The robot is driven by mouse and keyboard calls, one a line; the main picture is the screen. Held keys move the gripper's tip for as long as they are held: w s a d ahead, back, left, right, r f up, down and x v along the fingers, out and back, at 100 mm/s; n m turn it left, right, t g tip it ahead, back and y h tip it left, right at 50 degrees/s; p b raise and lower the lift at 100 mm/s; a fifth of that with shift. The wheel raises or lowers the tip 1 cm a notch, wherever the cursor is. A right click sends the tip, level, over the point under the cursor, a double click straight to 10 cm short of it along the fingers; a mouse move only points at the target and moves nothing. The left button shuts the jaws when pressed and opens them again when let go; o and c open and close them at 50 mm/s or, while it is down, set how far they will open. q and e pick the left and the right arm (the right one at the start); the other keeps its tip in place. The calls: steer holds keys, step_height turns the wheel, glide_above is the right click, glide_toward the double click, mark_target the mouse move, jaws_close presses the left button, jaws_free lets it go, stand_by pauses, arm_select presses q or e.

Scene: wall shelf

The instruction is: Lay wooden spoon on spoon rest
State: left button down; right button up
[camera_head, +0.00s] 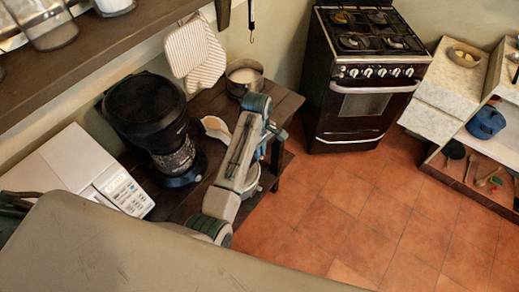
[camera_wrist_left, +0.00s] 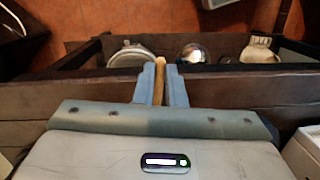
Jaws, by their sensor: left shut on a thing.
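The wooden spoon shows in the left wrist view as a narrow wooden handle (camera_wrist_left: 160,85) between my left gripper's (camera_wrist_left: 160,66) two blue-grey fingers, which are shut on it. In the head view my left gripper (camera_head: 268,132) is over the front edge of the dark wooden table; I cannot make out the spoon there. A cream, shallow piece that looks like the spoon rest (camera_head: 215,127) is on the table, left of my gripper and partly hidden by my arm. My right gripper is not in view.
A metal pot (camera_head: 245,77) stands at the table's back, right of a black coffee maker (camera_head: 155,125) and a white microwave (camera_head: 85,175). Cloth mitts (camera_head: 190,50) hang above. A wall shelf (camera_head: 75,60) overhangs at upper left. The tiled floor (camera_head: 350,205) is clear.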

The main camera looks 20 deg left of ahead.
arm_select(q)
steer(key=shift+f, duration=0.15)
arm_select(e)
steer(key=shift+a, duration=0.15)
arm_select(q)
steer(key=shift+f, duration=0.25)
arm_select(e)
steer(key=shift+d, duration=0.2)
arm_select(q)
steer(key=c, duration=1.4)
jaws_free()
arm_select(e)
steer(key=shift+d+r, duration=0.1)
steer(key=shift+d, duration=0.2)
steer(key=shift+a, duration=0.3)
